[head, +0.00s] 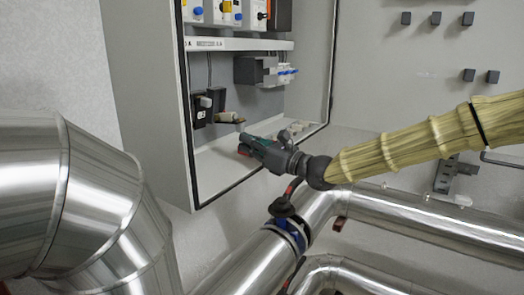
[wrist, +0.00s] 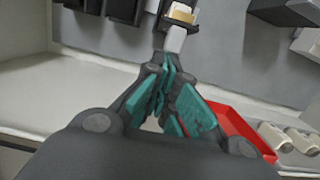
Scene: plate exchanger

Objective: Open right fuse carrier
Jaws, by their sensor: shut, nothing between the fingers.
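In the head view, two black fuse holders stand side by side at the lower left of the open cabinet: the left one (head: 199,114) and the right one (head: 217,98). The right fuse carrier (head: 229,118) appears tilted out towards me, with a tan fuse showing. In the wrist view, this carrier's pale grey tab (wrist: 175,40) and tan fuse (wrist: 182,12) lie just beyond my fingertips. My gripper (head: 243,141) is shut and empty, just below and in front of the carrier. It also shows in the wrist view (wrist: 168,60). I cannot tell whether the fingertips touch the tab.
A red tray (wrist: 240,130) lies on the cabinet floor beside my gripper, with several pale parts (wrist: 290,138) to its right. A dark grey box (head: 255,70) is mounted above. The cabinet's left side wall (head: 158,100) and shiny pipes (head: 270,255) bound the space.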

